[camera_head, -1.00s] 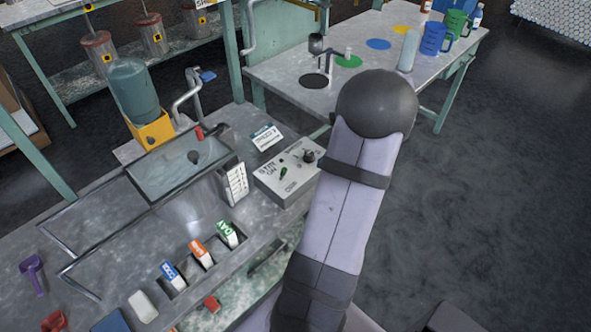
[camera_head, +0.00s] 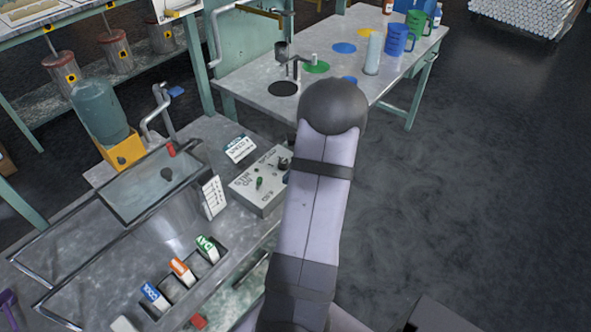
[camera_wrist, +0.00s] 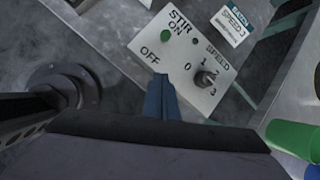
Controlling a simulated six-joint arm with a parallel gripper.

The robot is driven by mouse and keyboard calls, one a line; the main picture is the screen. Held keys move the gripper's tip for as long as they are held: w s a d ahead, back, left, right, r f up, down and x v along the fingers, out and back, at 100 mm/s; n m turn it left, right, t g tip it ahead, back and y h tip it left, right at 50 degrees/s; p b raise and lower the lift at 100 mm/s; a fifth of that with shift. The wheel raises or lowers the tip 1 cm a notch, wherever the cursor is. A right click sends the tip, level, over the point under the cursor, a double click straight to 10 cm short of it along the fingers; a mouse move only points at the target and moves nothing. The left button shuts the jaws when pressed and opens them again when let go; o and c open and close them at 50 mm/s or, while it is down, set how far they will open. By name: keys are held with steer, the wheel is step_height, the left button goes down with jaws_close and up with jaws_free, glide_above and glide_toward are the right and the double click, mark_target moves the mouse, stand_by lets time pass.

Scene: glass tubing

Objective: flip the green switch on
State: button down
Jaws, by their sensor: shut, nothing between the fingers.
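The green switch (camera_head: 260,183) stands on the sloped face of a grey control box (camera_head: 246,192) marked STIR, ON and OFF. In the wrist view the switch (camera_wrist: 166,35) shows as a small green spot near the word ON, with OFF printed nearer to me. My gripper (camera_wrist: 160,80) is shut and empty, its blue fingertips over the lower edge of the box face. The tips appear below the OFF label, apart from the switch in the picture. In the head view my arm hides most of the gripper.
A black speed knob (camera_wrist: 207,76) sits on the same face, right of the fingers. A SPEED 3 card (camera_head: 240,148) stands behind the box. A white tally card (camera_head: 213,197) and a sink (camera_head: 150,190) lie to the left.

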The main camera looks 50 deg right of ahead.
mark_target(259, 184)
steer(key=w+f, duration=0.1)
steer(key=w+a+p, duration=0.1)
steer(key=w+a+f, duration=0.1)
steer(key=w, duration=0.1)
steer(key=shift+f, duration=0.3)
steer(key=shift+w+a+r+p, duration=0.1)
steer(key=shift+w+a+p, duration=0.25)
steer(key=shift+w, duration=0.2)
steer(key=shift+w+r+p, duration=0.1)
steer(key=shift+r+p, duration=0.15)
steer(key=shift+p, duration=0.55)
steer(key=shift+p, duration=0.3)
